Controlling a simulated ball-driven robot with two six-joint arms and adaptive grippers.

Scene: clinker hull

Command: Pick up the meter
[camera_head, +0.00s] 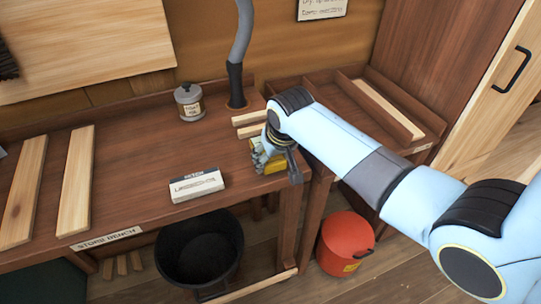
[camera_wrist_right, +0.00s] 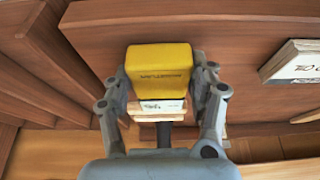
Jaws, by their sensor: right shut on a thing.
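The meter is a yellow box-shaped thing (camera_wrist_right: 160,66) with dark lettering, in the middle of the right wrist view. My right gripper (camera_wrist_right: 163,84) has its fingers on both sides of it and is shut on it. In the head view the meter (camera_head: 270,158) is at the right end of the bench, partly hidden by my right gripper (camera_head: 268,153). I cannot tell whether it touches the bench top. My left gripper is not in view.
On the bench (camera_head: 130,150) are a labelled white box (camera_head: 196,186), a lidded tin (camera_head: 189,102), a grey hose (camera_head: 236,70) and wooden planks (camera_head: 76,180). A black tub (camera_head: 199,250) and a red bucket (camera_head: 345,243) stand below. A divided wooden tray (camera_head: 385,100) is at right.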

